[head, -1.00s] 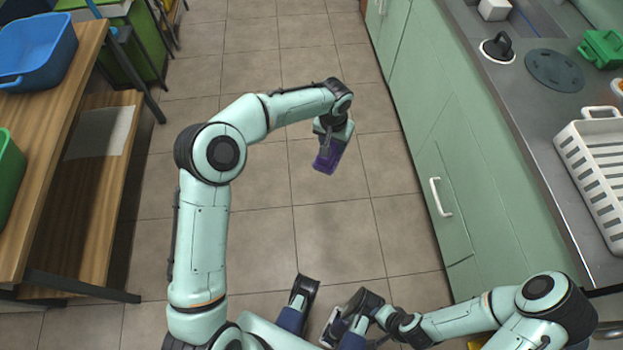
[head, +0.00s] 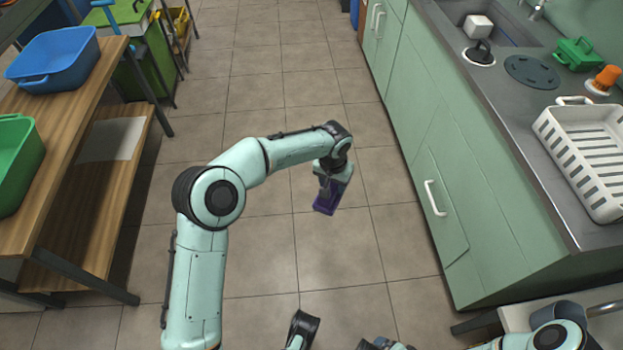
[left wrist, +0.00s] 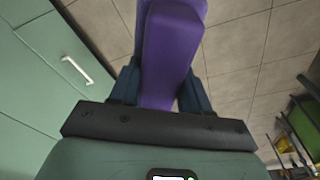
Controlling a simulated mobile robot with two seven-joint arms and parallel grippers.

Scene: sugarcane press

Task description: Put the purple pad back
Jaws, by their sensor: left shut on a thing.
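The purple pad (head: 328,197) is held by my left gripper (head: 330,180) above the open tiled floor, near the middle of the head view. In the left wrist view the pad (left wrist: 170,45) sits between the two dark fingers of the gripper (left wrist: 160,85), which are shut on it. The pad's far end runs out of the top of that view. My right arm shows only in part at the bottom right of the head view, and its gripper's fingers cannot be made out.
At left, a wooden shelf table (head: 75,110) holds a blue bin (head: 55,60) and a green bin (head: 18,165). The floor between is clear.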

